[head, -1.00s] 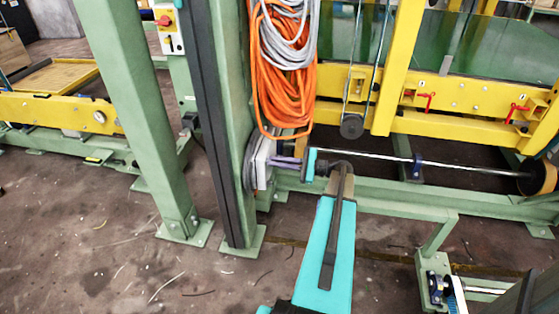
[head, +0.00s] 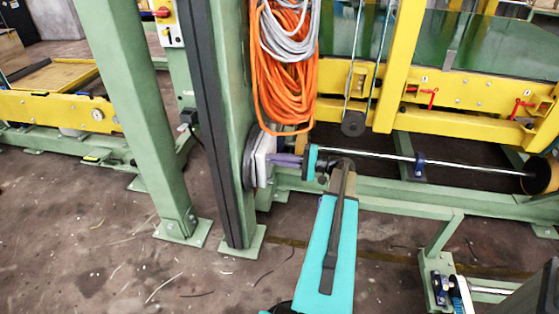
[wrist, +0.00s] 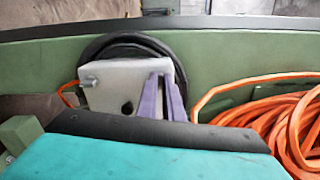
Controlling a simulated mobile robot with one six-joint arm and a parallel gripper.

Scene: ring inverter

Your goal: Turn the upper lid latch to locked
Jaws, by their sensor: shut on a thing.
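A pale grey-white box (head: 264,158) is fixed to the side of the green post at the centre of the head view. In the wrist view, its face (wrist: 120,90) carries a bolt and a dark hole, with a black round part (wrist: 125,46) behind it. My gripper (head: 272,160) has purple fingers that reach to this box from the right. In the wrist view, my gripper (wrist: 163,80) has its fingertips close together at the right part of the face. The upper lid latch is not clearly visible; what lies between the fingertips is mostly hidden.
Orange and grey cable coils (head: 286,75) hang on the post just above my gripper. A steel shaft (head: 385,157) and a green rail run to the right. The floor at lower left is open.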

